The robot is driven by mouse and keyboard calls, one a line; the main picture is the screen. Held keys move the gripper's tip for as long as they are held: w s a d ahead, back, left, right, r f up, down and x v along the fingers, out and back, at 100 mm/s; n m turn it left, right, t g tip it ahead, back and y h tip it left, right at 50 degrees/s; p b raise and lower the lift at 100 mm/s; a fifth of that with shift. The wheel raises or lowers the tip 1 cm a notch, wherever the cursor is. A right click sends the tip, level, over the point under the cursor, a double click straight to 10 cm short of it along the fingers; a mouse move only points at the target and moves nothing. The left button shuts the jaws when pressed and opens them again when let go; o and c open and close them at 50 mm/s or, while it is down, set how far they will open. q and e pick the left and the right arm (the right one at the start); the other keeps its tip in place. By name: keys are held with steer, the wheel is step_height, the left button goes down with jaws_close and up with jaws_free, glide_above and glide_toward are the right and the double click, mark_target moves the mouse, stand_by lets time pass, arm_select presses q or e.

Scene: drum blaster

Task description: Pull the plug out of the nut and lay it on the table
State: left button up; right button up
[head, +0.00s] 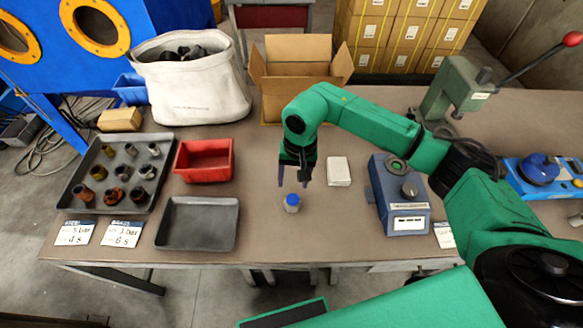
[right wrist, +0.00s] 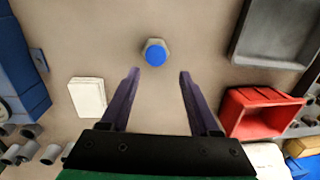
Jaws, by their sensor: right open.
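The blue plug (head: 292,199) sits in the top of a small pale grey nut (head: 292,208), which stands upright on the table (head: 265,228). In the right wrist view the plug (right wrist: 155,55) shows as a blue disc inside the hexagonal rim of the nut (right wrist: 155,43). My right gripper (head: 294,180) points down just behind the nut. Its two fingers (right wrist: 158,75) are spread apart, with nothing between them, and the nut lies a little beyond their tips. My left gripper is not in view.
A white block (head: 339,171) and a blue device (head: 398,195) stand to the right. An empty grey tray (head: 197,224), a red bin (head: 204,161) and a tray (head: 72,183) of metal fittings are to the left. An open cardboard box (head: 297,78) stands behind.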

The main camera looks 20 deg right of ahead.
mark_target(293, 198)
steer(key=shift+d, duration=0.4)
steer(key=shift+s+a+f, duration=0.1)
steer(key=shift+s+f, duration=0.05)
steer(key=shift+f, duration=0.1)
steer(key=f+b, duration=0.1)
steer(key=f, duration=0.1)
steer(key=f+b, duration=0.1)
steer(key=f, duration=0.2)
steer(key=f+b, duration=0.2)
steer(key=shift+a+f, duration=0.2)
steer(key=shift+a, duration=0.2)
jaws_close()
steer(key=shift+r+p, duration=1.65)
steer(key=shift+r, duration=1.95)
